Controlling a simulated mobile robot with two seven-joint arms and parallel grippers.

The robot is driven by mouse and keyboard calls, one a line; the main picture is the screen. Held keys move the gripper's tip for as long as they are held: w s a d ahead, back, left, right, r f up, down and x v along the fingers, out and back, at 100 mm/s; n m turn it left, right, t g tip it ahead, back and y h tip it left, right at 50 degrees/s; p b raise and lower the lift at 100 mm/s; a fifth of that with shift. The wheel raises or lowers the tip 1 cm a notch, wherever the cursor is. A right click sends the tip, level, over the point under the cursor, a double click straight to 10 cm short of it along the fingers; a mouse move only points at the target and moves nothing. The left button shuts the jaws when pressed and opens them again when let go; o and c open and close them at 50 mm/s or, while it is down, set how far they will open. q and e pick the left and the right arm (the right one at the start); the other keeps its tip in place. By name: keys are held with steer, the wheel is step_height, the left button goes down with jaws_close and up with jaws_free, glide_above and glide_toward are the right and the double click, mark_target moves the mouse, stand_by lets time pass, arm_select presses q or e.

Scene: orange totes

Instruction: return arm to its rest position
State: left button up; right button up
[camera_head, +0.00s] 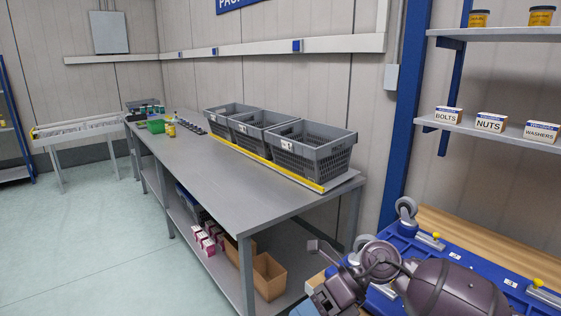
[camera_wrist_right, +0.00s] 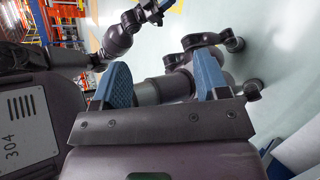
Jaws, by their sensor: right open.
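My right gripper (camera_wrist_right: 160,78) is open in the right wrist view, its two blue-padded fingers wide apart with nothing held between them. Parts of my own body show behind the fingers. My right arm (camera_head: 445,288) shows at the bottom right of the head view, bent beside the end of the workbench and in front of a blue wheeled unit.
A grey workbench (camera_head: 205,158) carries three grey crates (camera_head: 308,157) in a row. Cardboard boxes (camera_head: 269,277) sit on its lower shelf. A blue wheeled unit (camera_head: 465,268) stands at the right, below shelves with labelled boxes (camera_head: 491,123). The floor (camera_head: 90,240) at left is clear.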

steer(key=s+d+f+m+t+h, duration=0.1)
steer(key=d+f+m+t, duration=0.45)
steer(key=m+t, duration=0.8)
steer(key=d+f+m+t+h, duration=0.1)
steer(key=d+f+m+t, duration=0.45)
steer(key=m, duration=1.35)
arm_select(q)
steer(key=shift+s+a+f, duration=0.1)
steer(key=shift+s, duration=0.1)
arm_select(e)
steer(key=s+d+f+m+g+h, duration=0.3)
steer(key=s+d+f+m+h, duration=0.6)
steer(key=s+d+f+m, duration=0.3)
steer(key=s+f, duration=0.2)
steer(key=s, duration=0.1)
steer(key=shift+s+f+g+h, duration=0.2)
steer(key=shift+s+g+h, duration=0.1)
arm_select(q)
steer(key=shift+s, duration=0.15)
steer(key=shift+w, duration=0.3)
